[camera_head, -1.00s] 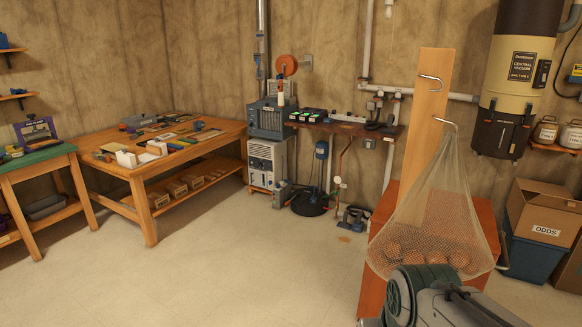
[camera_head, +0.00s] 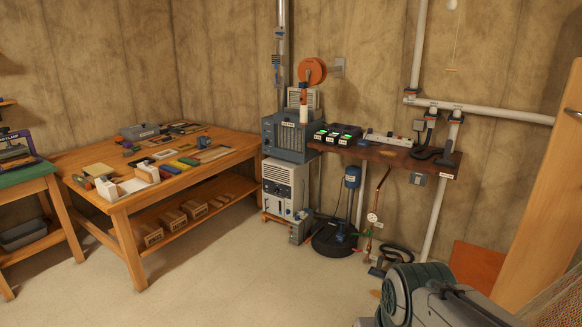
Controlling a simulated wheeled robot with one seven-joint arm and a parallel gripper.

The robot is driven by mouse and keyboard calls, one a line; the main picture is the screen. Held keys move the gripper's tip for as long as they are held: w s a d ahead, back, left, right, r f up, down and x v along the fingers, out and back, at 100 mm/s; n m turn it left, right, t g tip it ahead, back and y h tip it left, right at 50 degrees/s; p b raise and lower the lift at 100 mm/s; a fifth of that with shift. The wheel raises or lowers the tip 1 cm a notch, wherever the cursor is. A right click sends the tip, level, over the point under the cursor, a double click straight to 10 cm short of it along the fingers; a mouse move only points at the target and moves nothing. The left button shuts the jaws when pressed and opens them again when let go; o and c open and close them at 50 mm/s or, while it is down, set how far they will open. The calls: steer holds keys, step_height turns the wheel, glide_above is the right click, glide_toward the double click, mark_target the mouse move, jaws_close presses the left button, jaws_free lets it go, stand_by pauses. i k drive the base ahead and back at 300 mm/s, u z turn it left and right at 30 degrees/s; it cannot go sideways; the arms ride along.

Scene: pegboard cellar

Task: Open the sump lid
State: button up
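A black round lid (camera_head: 330,246), which looks like the sump lid, lies on the floor by the back wall. A blue upright pump or motor (camera_head: 351,180) rises at its back right, with a pipe beside it. From here the lid looks flat and closed; I cannot make out a handle on it. Part of my arm shows at the bottom right, well in front of the lid. My gripper is not in view.
A wooden workbench (camera_head: 128,207) stands left, beside a heater-like cabinet (camera_head: 286,187) next to the lid. A shelf (camera_head: 395,155) with chargers overhangs the lid's right. A wooden board (camera_head: 545,190) stands right. The floor (camera_head: 240,285) ahead is clear.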

mark_target(323, 230)
steer(key=u, duration=0.15)
steer(key=i, duration=2.05)
steer(key=u, duration=0.25)
steer(key=i, duration=2.05)
steer(key=u, duration=0.1)
